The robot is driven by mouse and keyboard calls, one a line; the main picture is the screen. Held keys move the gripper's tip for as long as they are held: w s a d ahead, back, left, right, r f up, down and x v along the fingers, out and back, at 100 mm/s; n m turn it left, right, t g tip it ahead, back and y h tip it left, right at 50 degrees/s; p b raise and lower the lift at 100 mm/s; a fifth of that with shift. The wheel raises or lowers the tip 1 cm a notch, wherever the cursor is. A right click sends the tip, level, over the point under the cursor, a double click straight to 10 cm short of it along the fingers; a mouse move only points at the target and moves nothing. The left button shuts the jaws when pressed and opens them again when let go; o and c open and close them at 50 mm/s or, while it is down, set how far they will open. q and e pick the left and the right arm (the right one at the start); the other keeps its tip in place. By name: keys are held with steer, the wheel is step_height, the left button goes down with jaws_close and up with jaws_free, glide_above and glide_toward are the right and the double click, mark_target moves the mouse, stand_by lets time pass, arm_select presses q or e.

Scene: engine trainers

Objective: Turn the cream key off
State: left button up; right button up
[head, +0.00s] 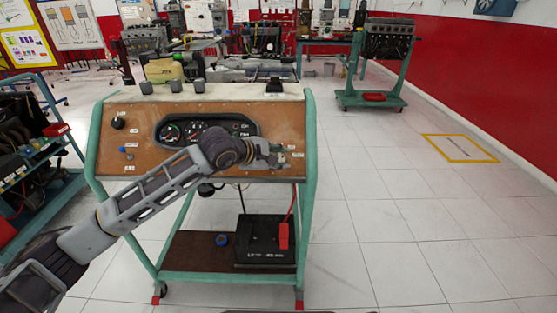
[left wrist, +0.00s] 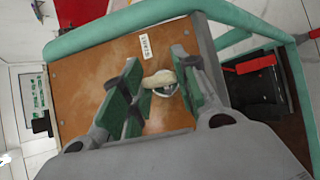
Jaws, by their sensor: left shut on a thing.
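The cream key (left wrist: 160,80) sits in a round metal ignition switch on the brown panel (left wrist: 87,85) of the trainer. In the left wrist view the key is between the fingers of my left gripper (left wrist: 160,90), which is shut on it. In the head view my left gripper (head: 272,157) is at the right part of the panel (head: 135,139), and it mostly hides the key there. The key's exact turn angle is hard to tell. My right gripper is not in view.
A gauge cluster (head: 180,131) is left of my gripper, partly behind my arm. The trainer's green frame (head: 310,135) stands close on the right. A black battery (head: 262,245) with a red clamp sits on the lower shelf. Open tiled floor lies to the right.

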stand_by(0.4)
arm_select(q)
steer(key=o, duration=1)
steer(key=shift+v, duration=6)
steer(key=shift+s+f, duration=0.1)
